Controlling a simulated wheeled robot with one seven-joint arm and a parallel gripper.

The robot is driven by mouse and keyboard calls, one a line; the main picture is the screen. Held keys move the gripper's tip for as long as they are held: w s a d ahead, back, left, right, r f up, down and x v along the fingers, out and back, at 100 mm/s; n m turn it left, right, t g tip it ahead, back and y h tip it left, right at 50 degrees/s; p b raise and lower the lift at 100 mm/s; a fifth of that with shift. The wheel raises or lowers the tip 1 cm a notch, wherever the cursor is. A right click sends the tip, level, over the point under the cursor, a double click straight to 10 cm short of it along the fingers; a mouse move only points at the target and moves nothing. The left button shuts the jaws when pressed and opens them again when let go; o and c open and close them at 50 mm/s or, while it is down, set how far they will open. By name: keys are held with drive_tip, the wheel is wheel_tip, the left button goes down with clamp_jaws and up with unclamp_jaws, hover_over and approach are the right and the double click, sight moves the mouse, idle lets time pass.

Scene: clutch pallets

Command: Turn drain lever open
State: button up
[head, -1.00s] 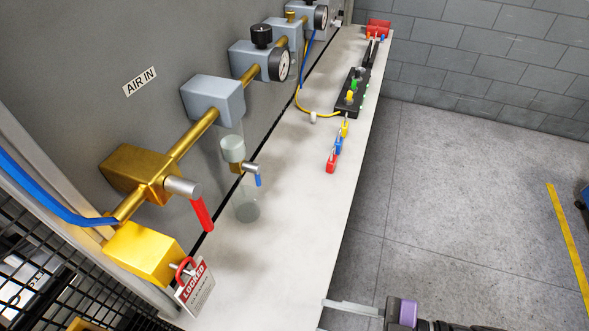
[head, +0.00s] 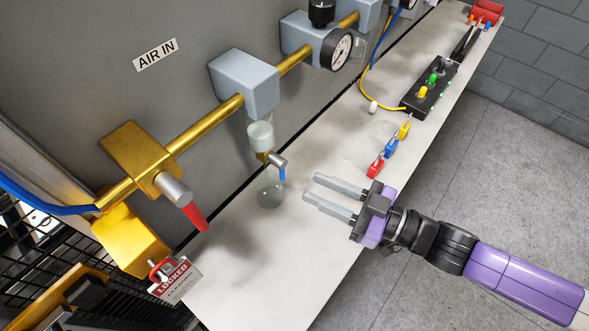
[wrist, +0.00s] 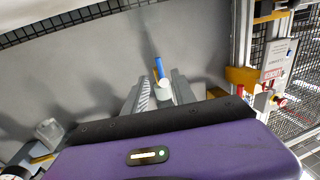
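The drain lever (head: 282,173) is a small blue-tipped lever on a grey and brass valve (head: 274,160) under the clear bowl of a grey filter unit (head: 245,82). In the head view its blue tip hangs down over a round dark drain spot or cup (head: 271,195). My gripper (head: 318,190) is open and empty, with its fingers pointing left at the lever, a short gap to its right. In the wrist view the blue lever (wrist: 159,67) shows beyond and between the two open fingers (wrist: 160,92).
A red-handled valve (head: 195,215) and a brass block with a red lock and tag (head: 176,279) stand left of the lever. Red, blue and yellow padlocks (head: 389,150) lie on the pale shelf (head: 300,255). A gauge (head: 340,48) is farther along the pipe.

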drive_tip(key=p+x, duration=0.1)
drive_tip(key=x, duration=0.6)
drive_tip(key=shift+p, duration=0.35)
clamp_jaws()
